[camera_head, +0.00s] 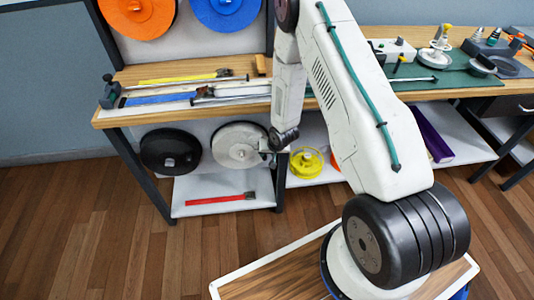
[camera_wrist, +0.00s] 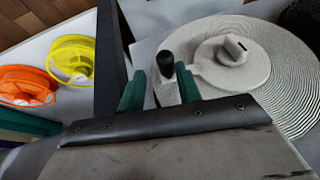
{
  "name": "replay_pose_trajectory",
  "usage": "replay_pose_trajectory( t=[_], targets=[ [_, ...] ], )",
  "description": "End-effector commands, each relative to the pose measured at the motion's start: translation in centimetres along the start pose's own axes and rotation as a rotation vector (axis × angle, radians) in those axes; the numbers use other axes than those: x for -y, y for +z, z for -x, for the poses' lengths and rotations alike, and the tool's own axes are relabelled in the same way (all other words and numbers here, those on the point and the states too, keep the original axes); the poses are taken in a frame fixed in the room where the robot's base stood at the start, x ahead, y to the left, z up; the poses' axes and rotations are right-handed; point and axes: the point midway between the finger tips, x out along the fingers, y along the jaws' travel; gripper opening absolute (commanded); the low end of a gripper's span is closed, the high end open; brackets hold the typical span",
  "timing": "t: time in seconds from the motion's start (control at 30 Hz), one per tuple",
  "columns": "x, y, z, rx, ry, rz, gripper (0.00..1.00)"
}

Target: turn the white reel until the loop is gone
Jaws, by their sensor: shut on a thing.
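The white reel (camera_head: 236,147) is mounted upright below the bench, right of a black reel. In the wrist view the white reel (camera_wrist: 285,75) shows ridged strap windings and a pale hub (camera_wrist: 232,62) with a crank arm. A black crank knob (camera_wrist: 167,61) stands at the arm's end. My gripper (camera_wrist: 164,84) has its green fingers on either side of the knob and is shut on it. In the head view my gripper (camera_head: 272,146) is at the reel's right edge, partly hidden by my arm. I cannot make out a loop of strap in either view.
The bench (camera_head: 125,118) above holds a yellow strap (camera_head: 180,79), a blue strap (camera_head: 160,98) and tools. A red strap (camera_head: 220,200) lies on the lower shelf (camera_head: 190,186). A yellow reel (camera_head: 306,162) is close right of my gripper. The black reel (camera_head: 160,151) is left.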

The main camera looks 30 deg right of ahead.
Motion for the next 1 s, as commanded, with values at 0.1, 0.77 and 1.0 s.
replay_pose_trajectory(
  t=[0.1,0.77,1.0],
  targets=[
    [-0.9,0.3,0.1,0.009,0.012,-0.017,0.0],
    [0.2,0.2,1.0,0.004,0.003,-0.001,0.41],
    [0.0,0.1,4.8,0.005,0.004,-0.004,0.41]
  ],
)
